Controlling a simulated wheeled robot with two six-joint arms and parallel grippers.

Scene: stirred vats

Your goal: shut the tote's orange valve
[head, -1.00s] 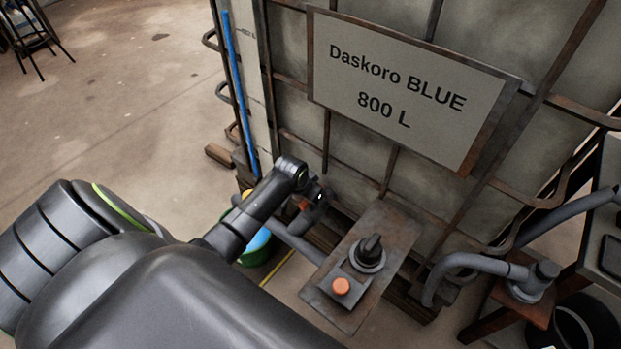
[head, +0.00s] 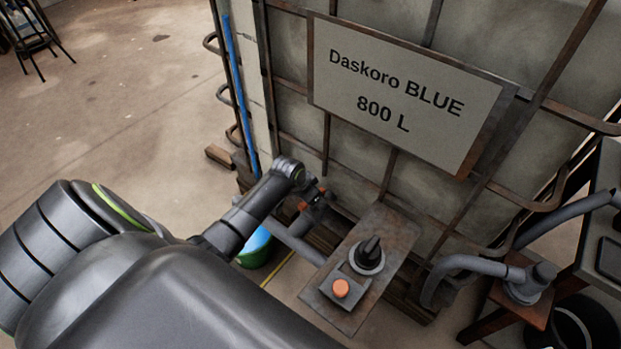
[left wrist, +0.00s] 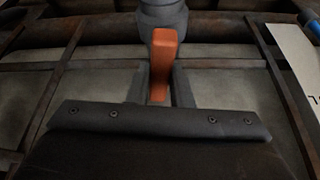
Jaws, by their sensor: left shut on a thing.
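The tote (head: 295,110) is a pale caged tank with a sign reading "Daskoro BLUE 800 L". Its orange valve handle (left wrist: 163,62) stands out below a grey fitting in the left wrist view. In the head view, small orange parts of the handle (head: 322,187) show low on the tote's front, partly hidden by my wrist. My left gripper (left wrist: 161,92) is shut on the handle, with a dark finger on each side of it. In the head view my left gripper (head: 311,198) is small and partly hidden. My right gripper is not in view.
A green bucket (head: 253,259) with blue contents sits on the floor beyond my left arm. A plate with a black knob (head: 370,248) and an orange button (head: 341,288) stands close to the right of the gripper. Grey pipes (head: 465,262) lie further right.

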